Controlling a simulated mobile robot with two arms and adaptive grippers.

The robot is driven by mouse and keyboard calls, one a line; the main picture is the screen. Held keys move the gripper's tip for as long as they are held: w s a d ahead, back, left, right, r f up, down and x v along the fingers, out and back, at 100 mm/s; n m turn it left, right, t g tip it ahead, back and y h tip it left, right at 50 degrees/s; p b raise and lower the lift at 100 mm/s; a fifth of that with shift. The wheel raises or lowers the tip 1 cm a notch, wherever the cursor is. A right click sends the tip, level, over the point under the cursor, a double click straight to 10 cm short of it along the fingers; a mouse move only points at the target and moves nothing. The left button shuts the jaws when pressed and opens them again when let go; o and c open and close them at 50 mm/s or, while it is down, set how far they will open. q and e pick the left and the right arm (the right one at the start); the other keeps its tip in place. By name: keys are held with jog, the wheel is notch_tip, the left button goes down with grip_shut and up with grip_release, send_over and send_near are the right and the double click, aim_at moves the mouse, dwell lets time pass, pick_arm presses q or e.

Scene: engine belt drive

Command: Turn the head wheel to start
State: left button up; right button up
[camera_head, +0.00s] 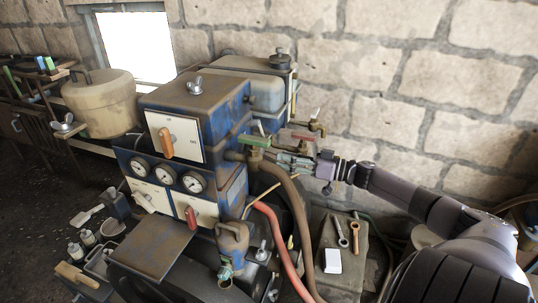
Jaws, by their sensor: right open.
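The blue engine cabinet (188,107) with gauges and switch panels stands in the middle. A dark, curved, wheel-like part (294,205) shows at its right side, partly hidden behind hoses; I cannot tell for sure that it is the head wheel. My right arm comes in from the right, and my right gripper (290,160) is at the cabinet's right side, close to the valves and above the dark wheel-like part. It is open and appears to hold nothing. Whether its fingers touch anything is unclear. My left gripper is not in view.
A green-handled valve (254,142) and a red-handled valve (302,136) sit close to my gripper. A brown hose (297,190) and a red hose (287,250) hang below. The stone wall (430,70) closes the back.

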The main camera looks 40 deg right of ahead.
jog(key=shift+p+x, duration=0.4)
jog(key=shift+x, duration=2.55)
jog(key=shift+c, duration=0.5)
grip_shut()
